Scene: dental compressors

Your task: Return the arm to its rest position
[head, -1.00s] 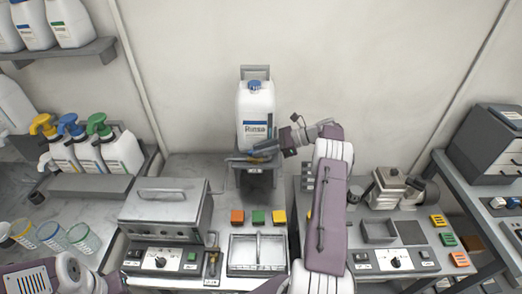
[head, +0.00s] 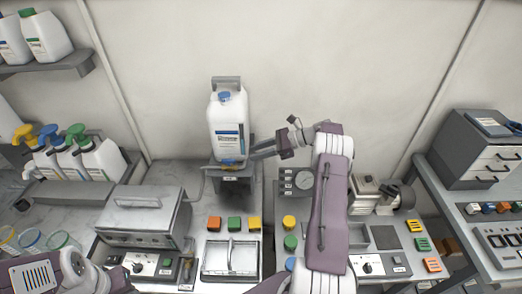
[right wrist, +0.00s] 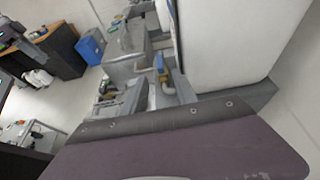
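My right arm reaches up the middle of the head view, and its gripper (head: 262,148) points left at the right side of a white jug. Its fingers look apart, with nothing between them. The white jug (head: 228,128) with a blue cap stands upright on a small grey stand (head: 231,178) against the wall. A large white surface, likely the jug (right wrist: 225,40), fills the upper right of the right wrist view. My left arm shows only in part at the lower left of the head view; its gripper is out of frame.
A grey metal box unit (head: 145,215), coloured blocks (head: 234,223) and a tray (head: 230,258) lie below the stand. Pump bottles (head: 100,158) stand at left. The wall space above is clear.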

